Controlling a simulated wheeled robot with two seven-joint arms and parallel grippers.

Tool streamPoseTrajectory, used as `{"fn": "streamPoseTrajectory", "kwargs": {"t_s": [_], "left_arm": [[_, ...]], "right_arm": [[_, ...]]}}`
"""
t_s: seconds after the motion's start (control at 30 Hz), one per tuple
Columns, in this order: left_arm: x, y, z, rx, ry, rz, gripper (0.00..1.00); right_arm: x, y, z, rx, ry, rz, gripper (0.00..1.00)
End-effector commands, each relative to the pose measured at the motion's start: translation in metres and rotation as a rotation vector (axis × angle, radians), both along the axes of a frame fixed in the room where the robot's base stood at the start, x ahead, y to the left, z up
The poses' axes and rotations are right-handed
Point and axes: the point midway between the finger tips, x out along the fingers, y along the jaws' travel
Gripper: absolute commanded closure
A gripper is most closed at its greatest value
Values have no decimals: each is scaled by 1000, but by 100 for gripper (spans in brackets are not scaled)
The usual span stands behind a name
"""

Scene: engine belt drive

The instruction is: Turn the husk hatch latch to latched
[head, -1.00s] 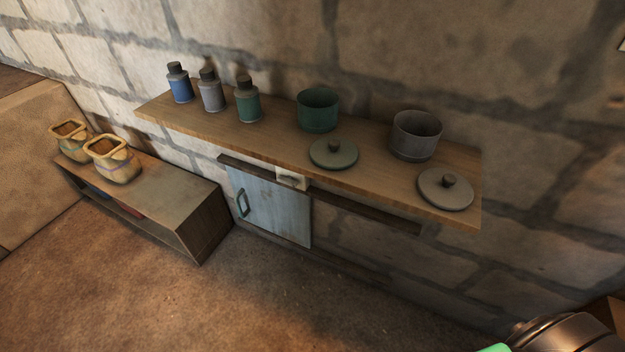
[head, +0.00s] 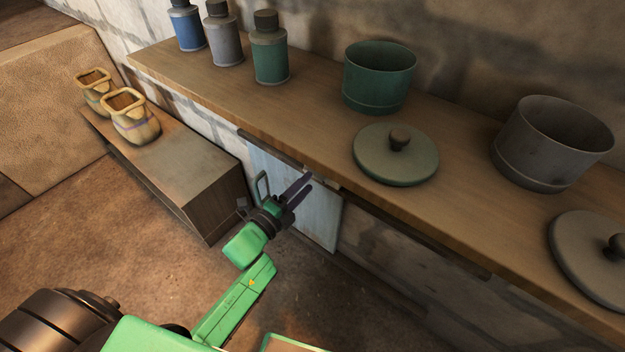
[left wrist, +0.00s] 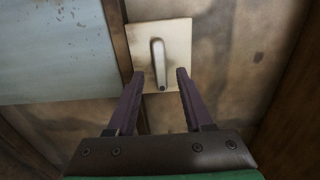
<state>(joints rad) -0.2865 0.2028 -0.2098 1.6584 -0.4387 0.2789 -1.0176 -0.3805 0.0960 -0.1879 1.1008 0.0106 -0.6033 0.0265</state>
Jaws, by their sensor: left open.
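The hatch is a pale blue-grey door (head: 318,215) with a handle (head: 262,186), under the shelf; it also shows in the left wrist view (left wrist: 45,50). Its latch is a small grey lever (left wrist: 158,62) on a cream square plate (left wrist: 179,38), beside the door edge. In the left wrist view the lever points down toward me, nearly upright in the picture. My left gripper (head: 305,181) is open in front of the latch. In the left wrist view its fingers (left wrist: 161,78) stand either side of the lever's lower end, apart from it. The latch is mostly hidden in the head view. My right gripper is not in view.
The wooden shelf (head: 312,148) overhangs the hatch. It carries several bottles, a green pot (head: 378,80), a grey pot (head: 548,150) and two lids. A low bench (head: 190,165) with two sacks stands at the left. The floor in front is open.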

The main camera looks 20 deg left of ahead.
Motion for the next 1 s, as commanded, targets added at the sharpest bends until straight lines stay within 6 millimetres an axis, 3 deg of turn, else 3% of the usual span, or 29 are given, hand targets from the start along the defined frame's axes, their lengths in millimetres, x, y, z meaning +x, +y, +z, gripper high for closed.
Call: {"fn": "streamPoseTrajectory", "kwargs": {"t_s": [0.1,0.2,0.43,0.47,0.5,0.6,1.0], "left_arm": [[20,-8,-1,-1,-1,0,49],[28,-11,-1,-2,1,1,49],[29,-11,-1,-1,2,1,49],[29,-11,-1,-1,2,1,53],[29,-11,-1,-1,2,1,68],[29,-11,-1,-1,2,1,100],[28,-11,0,-33,15,1,100]], "right_arm": [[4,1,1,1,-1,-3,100],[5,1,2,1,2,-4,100],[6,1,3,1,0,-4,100],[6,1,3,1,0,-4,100],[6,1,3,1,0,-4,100],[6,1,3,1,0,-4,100],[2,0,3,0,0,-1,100]]}}
